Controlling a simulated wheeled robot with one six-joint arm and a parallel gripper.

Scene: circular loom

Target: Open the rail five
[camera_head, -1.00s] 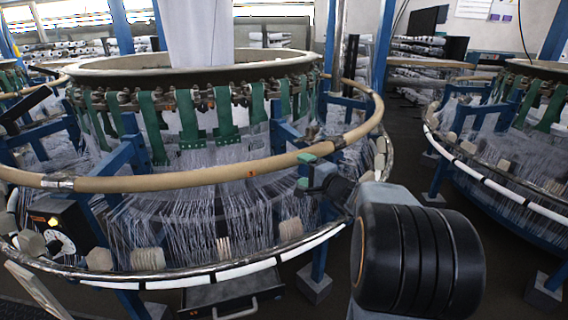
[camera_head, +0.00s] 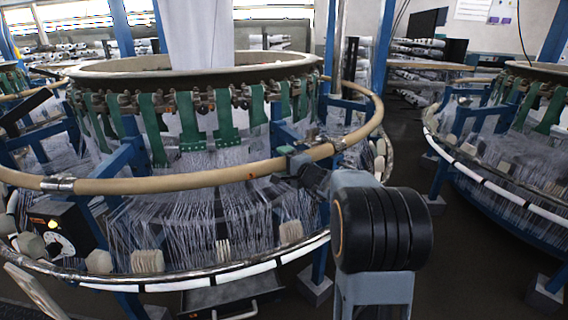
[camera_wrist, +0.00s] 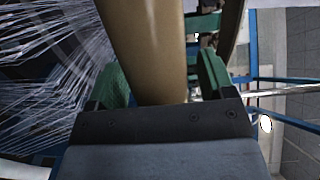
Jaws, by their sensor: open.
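The tan tubular rail (camera_head: 170,183) curves around the front of the near circular loom. A metal joint (camera_head: 60,183) sits on it at the left. My gripper (camera_head: 291,157) is at the rail's front right stretch, partly hidden by my arm. In the wrist view the rail (camera_wrist: 146,45) runs between the two green finger pads of my gripper (camera_wrist: 162,83). The left pad is beside the rail, and a gap shows at the right pad. The jaws are open. Whether a pad touches the rail cannot be told.
White threads (camera_head: 190,215) fill the loom below the rail. A lower metal ring (camera_head: 170,282) with white strips runs around its base. Blue posts (camera_head: 318,255) stand close by. A second loom (camera_head: 500,130) is at the right, with dark floor between.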

